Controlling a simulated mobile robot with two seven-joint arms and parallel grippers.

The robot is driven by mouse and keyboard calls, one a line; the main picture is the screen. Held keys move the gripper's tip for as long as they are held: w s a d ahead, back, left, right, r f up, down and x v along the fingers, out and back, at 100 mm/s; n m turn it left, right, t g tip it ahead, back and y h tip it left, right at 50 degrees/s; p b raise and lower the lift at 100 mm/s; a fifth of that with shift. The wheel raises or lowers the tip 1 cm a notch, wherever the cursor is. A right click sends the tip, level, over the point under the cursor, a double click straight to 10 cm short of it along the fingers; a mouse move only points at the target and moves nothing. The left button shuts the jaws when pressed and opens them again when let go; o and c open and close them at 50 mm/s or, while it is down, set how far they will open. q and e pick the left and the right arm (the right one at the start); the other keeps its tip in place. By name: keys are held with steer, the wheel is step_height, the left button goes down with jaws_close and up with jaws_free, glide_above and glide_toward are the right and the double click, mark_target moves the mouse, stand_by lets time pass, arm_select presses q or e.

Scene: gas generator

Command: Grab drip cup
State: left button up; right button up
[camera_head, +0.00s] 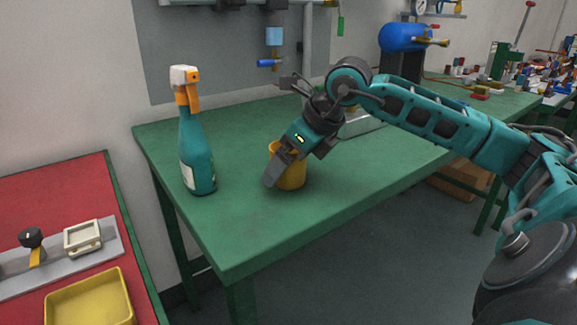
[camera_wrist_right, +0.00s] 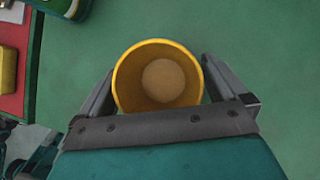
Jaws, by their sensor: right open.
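The drip cup is a yellow-orange round cup (camera_head: 291,176) standing upright on the green table. My right gripper (camera_head: 277,172) comes down over it from the upper right, and part of the cup is hidden behind the gripper. In the right wrist view the cup (camera_wrist_right: 128,82) is seen from above, with its open rim and a paler round bottom. The fingers of my right gripper (camera_wrist_right: 157,95) are open, one on each side of the cup. A narrow gap shows beside the rim on each side. My left gripper is not in view.
A teal spray bottle (camera_head: 197,155) with an orange and white head stands left of the cup on the green table (camera_head: 250,235). A red table (camera_head: 75,180) with a yellow tray (camera_head: 90,300) is at the left. The table front is clear.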

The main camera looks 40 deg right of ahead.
steer(key=shift+c, duration=0.5)
steer(key=c, duration=0.9)
steer(key=shift+r, duration=0.15)
steer(key=shift+c, duration=0.2)
